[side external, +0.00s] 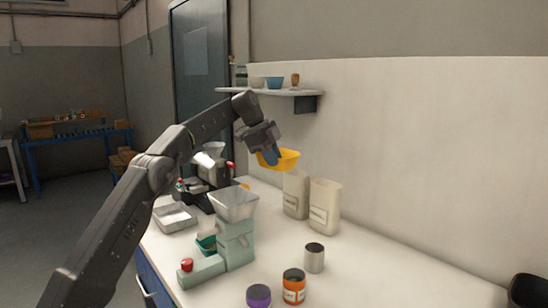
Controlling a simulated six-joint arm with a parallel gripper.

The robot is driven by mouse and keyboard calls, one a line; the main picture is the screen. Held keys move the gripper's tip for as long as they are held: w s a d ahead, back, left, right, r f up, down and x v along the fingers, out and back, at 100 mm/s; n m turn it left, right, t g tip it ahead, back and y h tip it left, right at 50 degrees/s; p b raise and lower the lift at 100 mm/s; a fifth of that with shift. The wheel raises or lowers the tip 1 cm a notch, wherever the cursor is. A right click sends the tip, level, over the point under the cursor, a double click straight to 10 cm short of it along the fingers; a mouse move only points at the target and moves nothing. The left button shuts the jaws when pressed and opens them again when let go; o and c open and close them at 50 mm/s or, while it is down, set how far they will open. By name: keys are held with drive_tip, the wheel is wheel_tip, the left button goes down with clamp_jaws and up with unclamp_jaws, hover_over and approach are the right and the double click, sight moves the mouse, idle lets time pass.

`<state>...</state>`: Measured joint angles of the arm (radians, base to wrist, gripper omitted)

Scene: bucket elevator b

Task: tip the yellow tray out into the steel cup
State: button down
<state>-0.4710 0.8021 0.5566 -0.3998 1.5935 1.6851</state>
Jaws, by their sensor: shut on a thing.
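The yellow tray (284,158) is up in the air above the back of the bench, looking roughly level with a slight tilt. My gripper (268,156) is shut on its left side. What the tray holds is hidden from this angle. The steel cup (314,257) stands upright on the bench, nearer the camera and lower, to the right of the pale green machine. The tray is well above and behind the cup, apart from it. The inside of the cup cannot be made out.
Two cream containers (325,206) stand by the wall below the tray. A pale green machine with a hopper (235,225) stands left of the cup. An orange jar (293,286) and a purple-topped jar (258,296) are in front. A wall shelf (278,92) hangs above.

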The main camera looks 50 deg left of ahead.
wheel_tip(320, 180, down, 10)
drive_tip(key=shift+f, duration=0.2)
idle(0.3)
drive_tip(key=shift+d, duration=0.15)
drive_tip(key=m+y, duration=0.4)
drive_tip(key=y, duration=1.5)
hover_over(314, 258)
drive_tip(key=s+a, duration=0.2)
wheel_tip(314, 258, down, 10)
drive_tip(key=shift+r, duration=0.2)
drive_tip(key=shift+s+a, duration=0.1)
